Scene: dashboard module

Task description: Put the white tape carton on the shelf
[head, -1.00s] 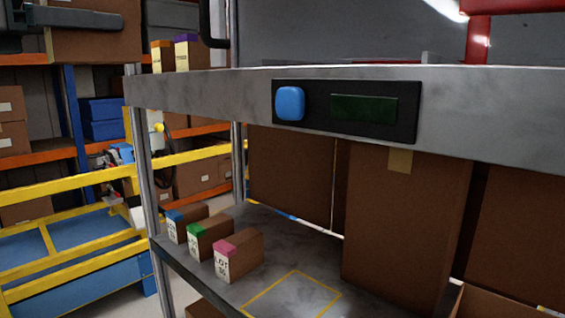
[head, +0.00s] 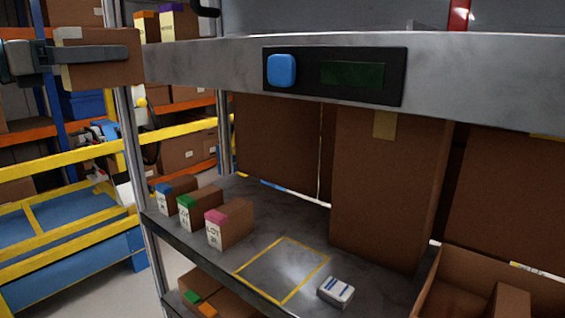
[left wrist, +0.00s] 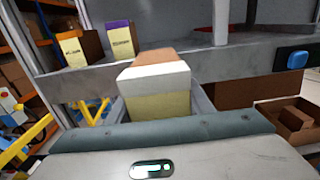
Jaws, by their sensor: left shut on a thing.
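My left gripper (head: 62,58) comes in from the left, shut on a brown carton (head: 100,62), which is held level with the upper shelf's edge at its left end. In the left wrist view the carton (left wrist: 155,85) shows a white tape band and a pale yellow label. The grey metal shelf unit has an upper shelf (head: 200,60) and a lower shelf (head: 290,205). A yellow outlined square (head: 255,254) on the lower shelf is empty. My right gripper does not show.
Cartons with blue (head: 163,192), green (head: 190,207) and pink (head: 228,225) tape stand in a row on the lower shelf. A small white device (head: 336,291) lies beside the square. Large brown boxes (head: 385,185) stand behind. A yellow rail (head: 60,160) is at left.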

